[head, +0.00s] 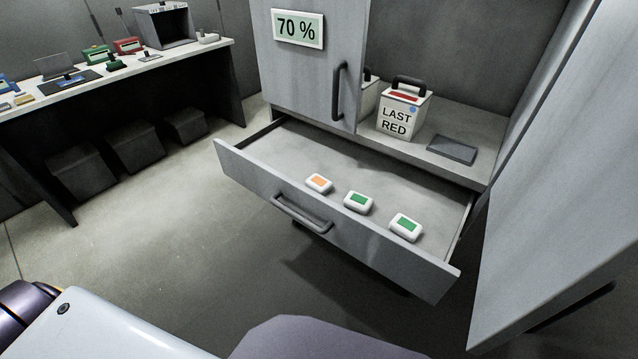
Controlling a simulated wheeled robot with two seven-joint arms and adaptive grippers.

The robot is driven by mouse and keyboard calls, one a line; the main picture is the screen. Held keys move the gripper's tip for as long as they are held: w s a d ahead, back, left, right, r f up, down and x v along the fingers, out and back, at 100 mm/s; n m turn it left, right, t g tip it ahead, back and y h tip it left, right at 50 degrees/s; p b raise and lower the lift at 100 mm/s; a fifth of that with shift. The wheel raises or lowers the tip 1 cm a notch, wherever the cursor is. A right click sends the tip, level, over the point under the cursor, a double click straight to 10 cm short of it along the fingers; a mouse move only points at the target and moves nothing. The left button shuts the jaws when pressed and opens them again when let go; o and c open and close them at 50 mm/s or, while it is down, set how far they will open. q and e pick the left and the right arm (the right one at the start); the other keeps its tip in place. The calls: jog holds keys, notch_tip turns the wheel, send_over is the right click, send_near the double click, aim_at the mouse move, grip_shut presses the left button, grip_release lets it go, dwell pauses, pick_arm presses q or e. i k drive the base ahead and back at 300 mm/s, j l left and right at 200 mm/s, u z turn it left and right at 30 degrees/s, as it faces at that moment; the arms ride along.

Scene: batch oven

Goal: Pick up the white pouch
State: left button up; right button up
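Three small white pouches lie in a row in the open drawer (280,160), near its front panel. The left pouch (319,183) has an orange label. The middle pouch (358,203) and the right pouch (405,228) have green labels. They lie apart from each other, and nothing touches them from above. Neither of my grippers is in view, so I cannot see whether they are open or shut.
A white box marked "LAST RED" (402,110) and a dark flat plate (451,150) are on the shelf behind the drawer. A cabinet door (560,180) stands open at right. A workbench (120,75) with several items is at back left. The floor before the drawer is clear.

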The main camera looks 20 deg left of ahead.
aim_at(316, 182)
jog(key=i+j+z, duration=0.25)
jog(key=j, duration=0.35)
jog(key=j+z, duration=0.2)
jog(key=j, duration=0.35)
jog(key=j+z, duration=0.25)
jog(key=j, duration=0.4)
jog(key=j+z, duration=0.2)
jog(key=j, duration=0.4)
jog(key=k+j+z, duration=0.1)
jog(key=j+z, duration=0.15)
jog(key=j, duration=0.35)
jog(key=k+j+z, duration=0.2)
jog(key=j, duration=0.4)
jog(key=k+j+z, duration=0.1)
jog(key=j+z, duration=0.15)
jog(key=j, duration=0.35)
jog(key=k+j+z, duration=0.2)
jog(key=j, duration=0.35)
